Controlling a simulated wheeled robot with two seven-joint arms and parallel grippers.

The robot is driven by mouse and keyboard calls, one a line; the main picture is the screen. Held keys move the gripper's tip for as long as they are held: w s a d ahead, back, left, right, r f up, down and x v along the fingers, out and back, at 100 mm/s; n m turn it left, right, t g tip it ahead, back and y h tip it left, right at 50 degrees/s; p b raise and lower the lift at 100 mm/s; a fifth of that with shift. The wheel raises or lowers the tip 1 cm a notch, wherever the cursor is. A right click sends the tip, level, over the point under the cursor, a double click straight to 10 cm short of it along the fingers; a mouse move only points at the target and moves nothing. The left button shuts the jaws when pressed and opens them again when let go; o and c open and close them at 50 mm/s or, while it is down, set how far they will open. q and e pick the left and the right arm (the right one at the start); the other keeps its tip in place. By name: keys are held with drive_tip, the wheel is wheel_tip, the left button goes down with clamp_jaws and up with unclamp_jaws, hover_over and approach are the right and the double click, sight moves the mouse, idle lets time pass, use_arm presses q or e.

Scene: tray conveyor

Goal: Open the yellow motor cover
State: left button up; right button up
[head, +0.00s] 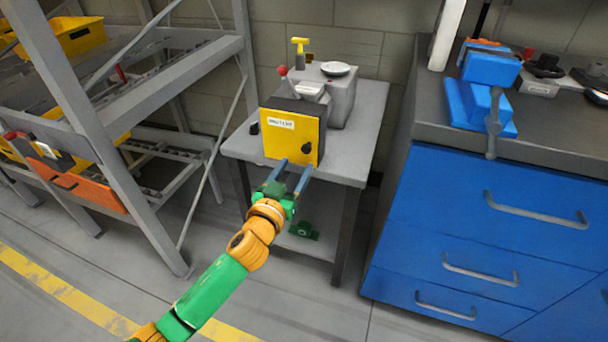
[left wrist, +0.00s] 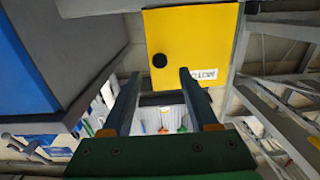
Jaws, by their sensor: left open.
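The yellow motor cover (head: 276,147) is a square panel with a white label and a dark round knob (head: 306,148) near its lower right corner. It sits flat against the front of a dark box on a small grey table and looks closed. My left gripper (head: 294,166) is open and empty, its two fingers pointing at the lower part of the cover. In the left wrist view, the cover (left wrist: 205,28) is beyond the fingers (left wrist: 158,74), with the knob (left wrist: 159,60) showing between the fingertips. Whether the fingers touch the cover is unclear. My right gripper is out of view.
The grey table (head: 352,160) also holds a grey machine (head: 343,100) behind the box, a red-balled lever (head: 283,71) and a yellow T-handle (head: 300,45). A blue drawer cabinet (head: 480,230) stands right, a metal rack (head: 110,150) left.

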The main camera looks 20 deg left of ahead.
sight(305, 150)
use_arm(q)
drive_tip(key=w, duration=0.5)
drive_tip(key=shift+w+d+r+b, duration=0.15)
drive_tip(key=shift+w+r+b, duration=0.05)
drive_tip(key=shift+w+b, duration=0.15)
clamp_jaws()
idle(0.3)
idle(0.4)
